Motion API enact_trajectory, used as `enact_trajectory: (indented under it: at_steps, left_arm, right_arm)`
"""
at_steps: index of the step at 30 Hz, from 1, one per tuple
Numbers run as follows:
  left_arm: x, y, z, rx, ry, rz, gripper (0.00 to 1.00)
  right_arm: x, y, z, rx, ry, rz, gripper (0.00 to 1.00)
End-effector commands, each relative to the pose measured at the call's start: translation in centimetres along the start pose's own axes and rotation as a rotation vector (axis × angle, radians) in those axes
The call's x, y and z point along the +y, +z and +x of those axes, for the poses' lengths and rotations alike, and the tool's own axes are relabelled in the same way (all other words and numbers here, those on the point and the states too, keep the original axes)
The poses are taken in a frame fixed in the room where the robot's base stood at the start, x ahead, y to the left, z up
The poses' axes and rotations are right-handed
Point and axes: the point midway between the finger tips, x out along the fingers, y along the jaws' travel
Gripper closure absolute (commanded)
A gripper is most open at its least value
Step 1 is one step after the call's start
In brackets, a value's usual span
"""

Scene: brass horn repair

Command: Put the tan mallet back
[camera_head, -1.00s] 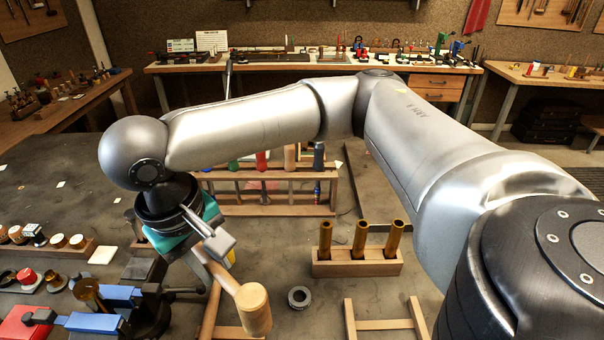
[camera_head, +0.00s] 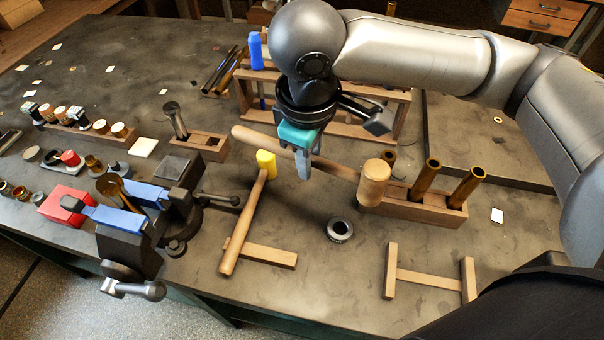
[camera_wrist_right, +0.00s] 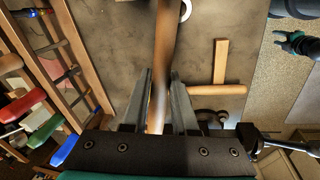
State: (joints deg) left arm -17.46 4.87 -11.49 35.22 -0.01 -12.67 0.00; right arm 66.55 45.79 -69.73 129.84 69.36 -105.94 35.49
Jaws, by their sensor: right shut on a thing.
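The tan mallet (camera_head: 374,184) has a barrel-shaped wooden head and a long handle. My right gripper (camera_head: 303,163) is shut on its handle, with the head to the right and the handle end to the left. The mallet appears held above the bench. In the right wrist view the handle (camera_wrist_right: 164,55) runs between the two fingers (camera_wrist_right: 160,92). A wooden rest (camera_head: 428,281) with two crosspieces stands empty at the front right. My left gripper seems to show at the upper right of the wrist view (camera_wrist_right: 296,43); its jaws are unclear.
A yellow-headed mallet (camera_head: 265,166) lies on another wooden rest (camera_head: 268,256). A dark ring (camera_head: 340,230) lies between the rests. A wooden block (camera_head: 420,205) with brass tubes is close to the held head. A tool rack (camera_head: 390,97) stands behind; a vise (camera_head: 160,205) is left.

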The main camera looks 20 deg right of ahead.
Motion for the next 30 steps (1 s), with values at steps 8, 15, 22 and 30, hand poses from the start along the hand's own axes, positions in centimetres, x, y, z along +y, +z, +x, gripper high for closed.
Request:
enact_trajectory:
  at_steps: [8,15,22,30]
  left_arm:
    - [0.2,-1.0,-2.2,0.015,0.003,-0.002,0.52]
    - [0.4,-1.3,-3.7,0.018,0.006,-0.004,0.52]
    - [0.3,-1.4,-5.1,0.017,0.005,-0.004,0.52]
    - [0.3,-1.4,-6.8,0.015,0.005,-0.004,0.52]
  right_arm:
    - [-0.3,-0.7,-1.6,0.075,-0.021,-0.382,1.00]
    - [-0.7,-1.3,-2.6,0.137,-0.041,-0.698,1.00]
    - [-0.9,-1.8,-3.5,0.192,-0.062,-0.992,1.00]
    - [-1.2,-2.4,-4.8,0.257,-0.088,-1.334,1.00]
